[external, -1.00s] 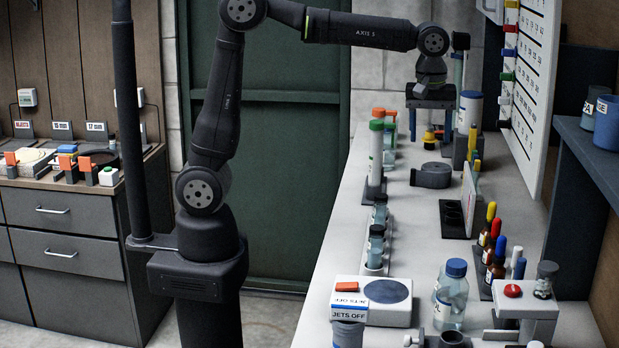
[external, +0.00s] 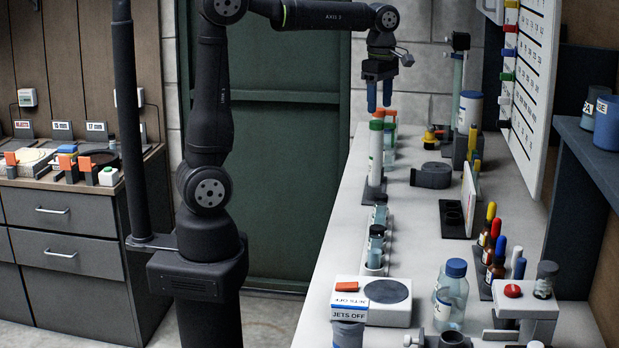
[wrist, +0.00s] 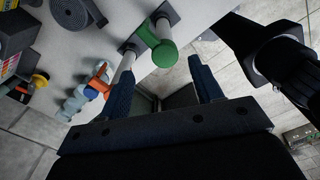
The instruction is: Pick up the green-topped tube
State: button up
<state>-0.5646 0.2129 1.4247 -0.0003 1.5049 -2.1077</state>
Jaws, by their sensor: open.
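The green-topped tube (external: 376,152) stands upright in a dark rack on the left side of the white bench, its green cap just below an orange one in the external view. In the wrist view its green cap (wrist: 160,46) is large, beyond the fingertips and roughly between their lines. My gripper (external: 379,104) points down with its two blue fingers apart and empty, just above the capped tubes. In the wrist view my gripper (wrist: 162,75) is also open, with nothing between its fingers.
An orange-capped tube (wrist: 100,82) stands close by the green cap. Vials (external: 376,247) stand in a row nearer along the bench. The bench middle has clear room.

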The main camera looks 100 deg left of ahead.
aim_at(379, 121)
notch_tip(379, 121, down, 5)
jog(key=shift+f, duration=0.1)
jog(key=shift+s+d+f, duration=0.1)
jog(key=shift+s+f, duration=0.1)
jog(key=shift+f, duration=1.15)
jog(key=shift+s+d+f, duration=0.1)
jog(key=shift+s+f, duration=0.05)
jog(key=shift+f, duration=1.15)
jog(key=shift+c, duration=0.5)
